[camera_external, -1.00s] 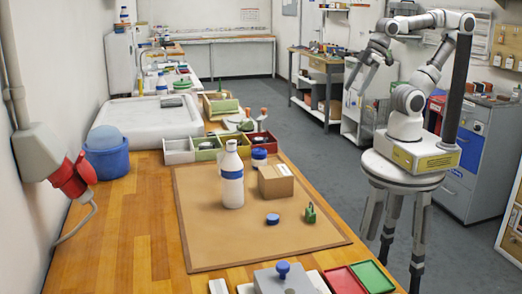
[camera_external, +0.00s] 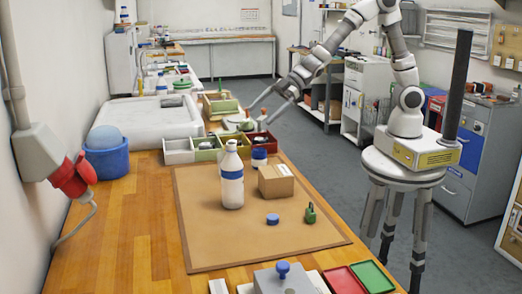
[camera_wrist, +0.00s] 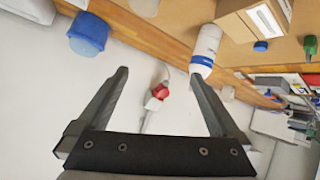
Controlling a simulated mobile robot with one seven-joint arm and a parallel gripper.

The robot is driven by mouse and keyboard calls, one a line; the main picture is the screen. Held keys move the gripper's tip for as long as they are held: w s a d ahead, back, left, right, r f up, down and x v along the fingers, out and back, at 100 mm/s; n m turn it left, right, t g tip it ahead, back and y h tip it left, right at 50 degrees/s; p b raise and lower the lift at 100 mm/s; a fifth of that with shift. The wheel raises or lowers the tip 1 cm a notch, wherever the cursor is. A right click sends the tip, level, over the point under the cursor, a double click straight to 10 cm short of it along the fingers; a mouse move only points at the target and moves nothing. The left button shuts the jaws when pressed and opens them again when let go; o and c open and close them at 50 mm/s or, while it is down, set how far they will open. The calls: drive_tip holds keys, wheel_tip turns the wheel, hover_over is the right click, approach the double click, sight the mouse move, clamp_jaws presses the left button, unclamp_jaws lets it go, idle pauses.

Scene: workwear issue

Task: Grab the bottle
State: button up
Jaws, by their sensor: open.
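The bottle (camera_external: 232,176) is white with a blue band and stands upright on the brown mat (camera_external: 200,240) on the wooden bench. It also shows in the wrist view (camera_wrist: 205,50), up and right of centre, near the right finger's tip but seemingly beyond it. My gripper (camera_external: 259,108) is above the far end of the bench, behind and to the right of the bottle, apart from it. In the wrist view my gripper (camera_wrist: 160,82) is open, with nothing between its fingers.
A blue puck (camera_external: 272,219) and a green padlock-like item (camera_external: 310,213) lie in front. Small bins (camera_external: 178,152) line the mat's far edge. The mat's left side is clear.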

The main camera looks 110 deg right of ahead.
drive_tip(key=w+a+f+n+y, duration=0.2)
drive_tip(key=w+a+f+y, duration=0.1)
drive_tip(key=a+f+y, duration=0.25)
approach(232, 176)
drive_tip(key=shift+g+y, duration=0.25)
drive_tip(key=shift+g, duration=0.05)
drive_tip(key=w+f, duration=0.3)
drive_tip(key=shift+w+d+f, duration=0.2)
drive_tip(key=shift+w+d, duration=0.05)
drive_tip(key=shift+d, duration=0.05)
drive_tip(key=shift+x, duration=2.65)
drive_tip(key=shift+s+a+f, duration=0.1)
drive_tip(key=shift+s+f, duration=0.1)
drive_tip(key=shift+c, duration=0.2)
drive_tip(key=shift+r, duration=0.1)
clamp_jaws()
drive_tip(key=shift+r, duration=0.2)
